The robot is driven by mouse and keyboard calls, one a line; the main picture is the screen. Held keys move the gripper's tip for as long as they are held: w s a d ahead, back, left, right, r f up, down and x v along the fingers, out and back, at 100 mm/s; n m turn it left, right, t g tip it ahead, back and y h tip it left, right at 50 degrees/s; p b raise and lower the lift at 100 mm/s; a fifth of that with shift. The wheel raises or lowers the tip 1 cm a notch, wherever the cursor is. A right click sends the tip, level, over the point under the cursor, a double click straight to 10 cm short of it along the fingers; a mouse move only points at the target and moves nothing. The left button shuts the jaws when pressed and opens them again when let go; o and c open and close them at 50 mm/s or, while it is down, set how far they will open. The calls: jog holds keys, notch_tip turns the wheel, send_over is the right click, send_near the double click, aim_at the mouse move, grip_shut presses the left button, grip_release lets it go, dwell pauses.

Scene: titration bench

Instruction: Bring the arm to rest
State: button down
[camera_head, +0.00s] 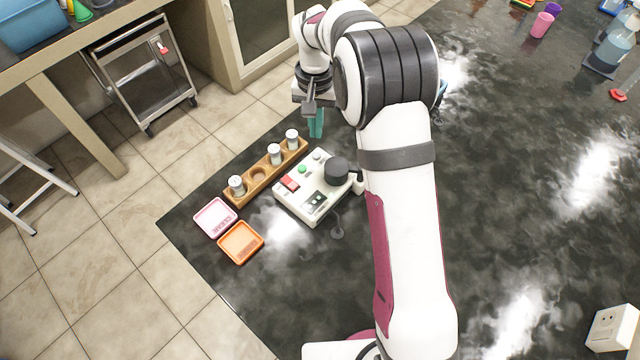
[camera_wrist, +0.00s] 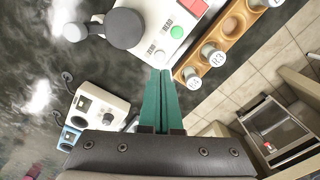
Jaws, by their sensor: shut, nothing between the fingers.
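My gripper (camera_head: 316,122) has teal fingers and hangs above the dark bench top, just beyond the far end of the wooden vial rack (camera_head: 247,194). In the wrist view my gripper (camera_wrist: 160,75) shows its two fingers side by side, closed together with nothing between them. The fingertips appear beside the white device with the black knob (camera_wrist: 124,28) and the rack's near vial (camera_wrist: 191,77); whether they are clear of them in height is hard to tell. My arm spans the middle of the head view and hides part of the bench.
The white device (camera_head: 296,205) has red and green buttons. The rack holds several capped vials. A pink tray (camera_head: 215,218) and an orange tray (camera_head: 240,243) lie near the bench corner. In the wrist view another white box (camera_wrist: 100,104) stands left of my gripper.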

jog(key=shift+r, duration=0.3)
jog(key=s+d+r+m, duration=0.1)
jog(key=s+d+r, duration=0.3)
jog(key=s+r, duration=0.8)
jog(key=s+f+m+y, duration=0.1)
jog(key=s+f, duration=0.2)
jog(key=s, duration=1.9)
jog(key=shift+d+m+y, duration=0.25)
jog(key=shift+m+y, duration=0.05)
jog(key=shift+y, duration=0.1)
jog(key=shift+f, duration=0.1)
